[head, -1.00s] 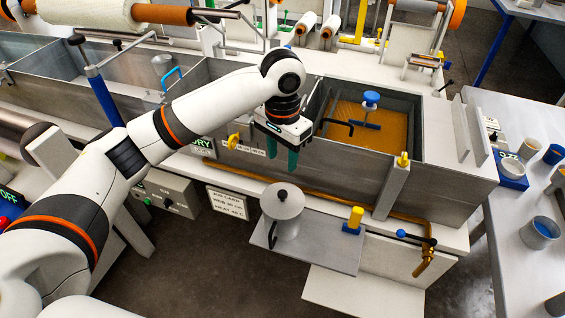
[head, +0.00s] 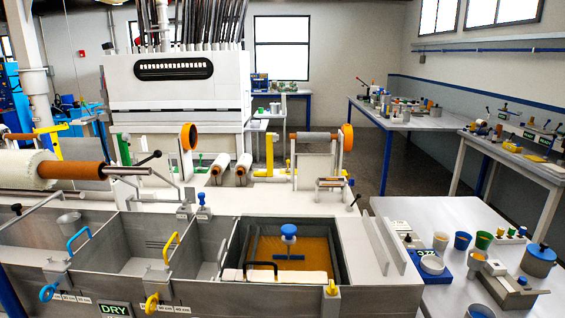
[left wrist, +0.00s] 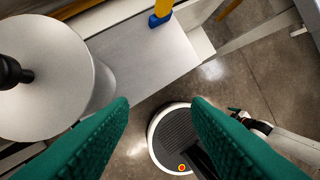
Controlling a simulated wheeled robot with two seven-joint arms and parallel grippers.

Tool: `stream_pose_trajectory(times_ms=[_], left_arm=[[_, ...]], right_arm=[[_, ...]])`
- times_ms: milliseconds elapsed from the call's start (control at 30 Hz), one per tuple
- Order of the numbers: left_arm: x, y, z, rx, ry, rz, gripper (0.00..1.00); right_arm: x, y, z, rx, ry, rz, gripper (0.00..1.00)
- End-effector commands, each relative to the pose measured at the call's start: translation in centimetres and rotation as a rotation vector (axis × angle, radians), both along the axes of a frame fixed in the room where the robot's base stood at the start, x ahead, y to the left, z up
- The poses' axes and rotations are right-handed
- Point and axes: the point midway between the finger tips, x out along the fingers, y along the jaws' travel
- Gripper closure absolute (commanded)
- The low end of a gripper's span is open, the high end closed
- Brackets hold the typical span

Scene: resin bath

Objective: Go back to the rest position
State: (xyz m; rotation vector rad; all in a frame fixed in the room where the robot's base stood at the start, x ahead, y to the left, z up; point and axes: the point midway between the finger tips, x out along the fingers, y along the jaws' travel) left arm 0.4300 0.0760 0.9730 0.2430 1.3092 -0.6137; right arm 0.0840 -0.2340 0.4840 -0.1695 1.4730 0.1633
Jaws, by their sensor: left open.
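My left gripper (left wrist: 160,101) shows only in the left wrist view. Its two green ridged fingers are apart and nothing is between them. A grey round pot with a black knob (left wrist: 50,75) is at the left of that view, beside the left finger. The grey shelf (left wrist: 150,62) lies beyond the fingertips, with a yellow post on a blue foot (left wrist: 161,12) at its far edge.
In the head view the steel tanks (head: 135,262) run across the front, with an amber resin bath (head: 305,250) holding a blue-knobbed tool (head: 289,233). A side table (head: 420,215) with cups stands at the right. Grey floor (left wrist: 215,70) shows below the left gripper.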

Motion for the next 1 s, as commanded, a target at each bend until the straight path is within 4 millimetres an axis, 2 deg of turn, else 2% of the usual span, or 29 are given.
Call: stream_pose_trajectory(times_ms=[33, 167, 333, 800, 867, 1000], left_arm=[[-1.7, -0.2, -1.2, -0.034, -0.004, 0.018, 0.56], [-4.7, 0.8, -3.1, -0.071, -0.049, 0.098, 0.56], [-8.4, 4.0, -4.9, -0.045, -0.091, 0.222, 0.56], [-16.3, 12.2, -6.6, 0.152, -0.112, 0.414, 0.56], [-17.3, 13.2, -6.6, 0.183, -0.110, 0.431, 0.56], [-16.1, 12.9, -10.2, 0.184, -0.098, 0.423, 0.56]], right_arm=[[0.0, 0.0, 0.0, 0.000, 0.000, 0.000, 0.00], [0.0, 0.0, 0.0, 0.000, 0.000, 0.000, 0.00], [0.0, 0.0, 0.0, 0.000, 0.000, 0.000, 0.00], [0.0, 0.0, 0.0, 0.000, 0.000, 0.000, 0.00], [0.0, 0.0, 0.0, 0.000, 0.000, 0.000, 0.00], [0.0, -0.1, 0.0, -0.001, 0.000, 0.000, 0.00]])
